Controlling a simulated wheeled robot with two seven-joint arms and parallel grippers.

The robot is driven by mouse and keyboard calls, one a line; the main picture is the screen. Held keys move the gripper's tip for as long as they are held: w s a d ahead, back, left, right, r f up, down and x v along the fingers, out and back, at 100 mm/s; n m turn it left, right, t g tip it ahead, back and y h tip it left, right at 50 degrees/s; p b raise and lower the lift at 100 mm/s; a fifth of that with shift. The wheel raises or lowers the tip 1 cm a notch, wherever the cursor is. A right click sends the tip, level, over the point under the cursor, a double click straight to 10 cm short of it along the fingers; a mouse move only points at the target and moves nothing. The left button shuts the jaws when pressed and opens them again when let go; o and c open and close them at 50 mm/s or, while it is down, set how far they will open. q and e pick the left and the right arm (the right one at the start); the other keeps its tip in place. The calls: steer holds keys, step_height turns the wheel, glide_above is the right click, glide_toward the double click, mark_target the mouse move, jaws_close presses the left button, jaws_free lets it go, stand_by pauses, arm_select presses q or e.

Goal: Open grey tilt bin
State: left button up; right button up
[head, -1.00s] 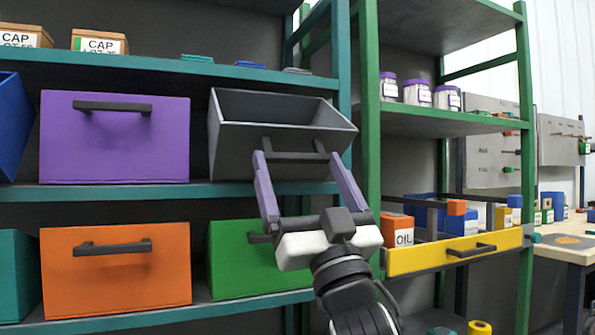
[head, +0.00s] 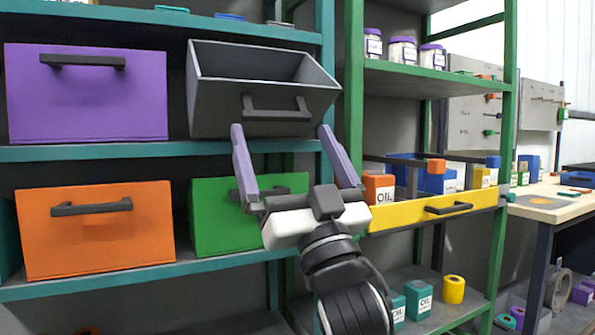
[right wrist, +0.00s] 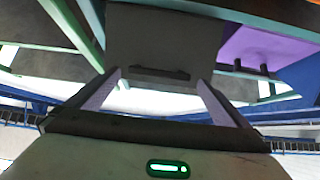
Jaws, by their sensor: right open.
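The grey tilt bin (head: 220,110) is on the upper teal shelf in the head view. It is tilted forward, with its open top and empty-looking inside showing. Its dark handle (head: 277,110) is on its front face. My right gripper (head: 284,132) is open, with purple fingers spread wide, just below the handle and apart from it. In the right wrist view the bin's front (right wrist: 160,38) and handle (right wrist: 160,73) lie ahead, between the fingers (right wrist: 158,80). My left gripper is not in view.
A purple bin (head: 88,105) is to the left. An orange bin (head: 98,240) and a green bin (head: 215,225) are on the shelf below. A green post (head: 354,120) and a yellow-fronted drawer (head: 410,220) are to the right.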

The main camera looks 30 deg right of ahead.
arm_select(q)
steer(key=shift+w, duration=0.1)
arm_select(e)
steer(key=v, duration=0.7)
steer(key=shift+f, duration=0.15)
